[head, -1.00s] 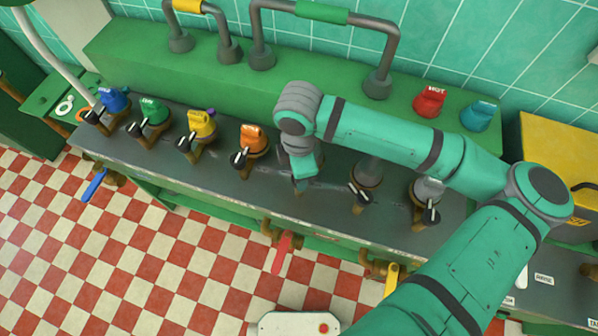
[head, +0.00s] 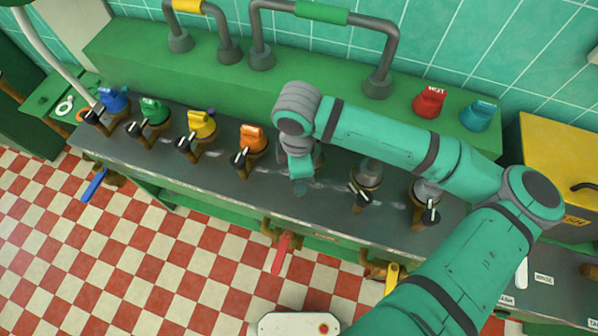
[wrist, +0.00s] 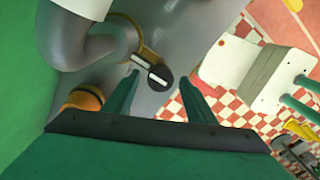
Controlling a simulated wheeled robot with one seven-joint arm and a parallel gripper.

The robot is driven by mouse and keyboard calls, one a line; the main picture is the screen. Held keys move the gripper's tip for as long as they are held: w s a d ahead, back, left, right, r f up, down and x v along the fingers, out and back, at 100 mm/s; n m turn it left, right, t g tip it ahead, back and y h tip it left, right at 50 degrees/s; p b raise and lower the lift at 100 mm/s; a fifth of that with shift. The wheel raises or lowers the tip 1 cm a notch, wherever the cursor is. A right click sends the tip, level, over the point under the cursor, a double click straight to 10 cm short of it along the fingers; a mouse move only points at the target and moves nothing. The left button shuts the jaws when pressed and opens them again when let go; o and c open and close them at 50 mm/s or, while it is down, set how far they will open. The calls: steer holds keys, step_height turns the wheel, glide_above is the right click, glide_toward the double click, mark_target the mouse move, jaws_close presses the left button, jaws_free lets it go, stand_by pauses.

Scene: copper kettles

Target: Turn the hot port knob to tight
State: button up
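My gripper (head: 301,184) points down over the bench, just right of the port with the orange cap (head: 253,137). In the wrist view my gripper (wrist: 161,78) is open, and a black knob with a white line (wrist: 160,77) lies between its fingertips. I cannot tell whether a finger touches it. The knob's port is mostly hidden by my arm in the head view, and no label shows on it. A red cap marked HOT (head: 430,101) sits on the green ledge, off any port.
Ports with blue (head: 113,99), green (head: 153,110) and yellow (head: 201,123) caps stand to the left. Two uncapped grey ports (head: 369,172) stand to the right. A teal cap (head: 477,115) sits on the ledge. Handles stick out at the bench front, including a red one (head: 281,254).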

steer(key=shift+r, duration=0.15)
step_height(320, 180, up, 11)
steer(key=shift+f, duration=0.2)
stand_by(0.3)
stand_by(0.4)
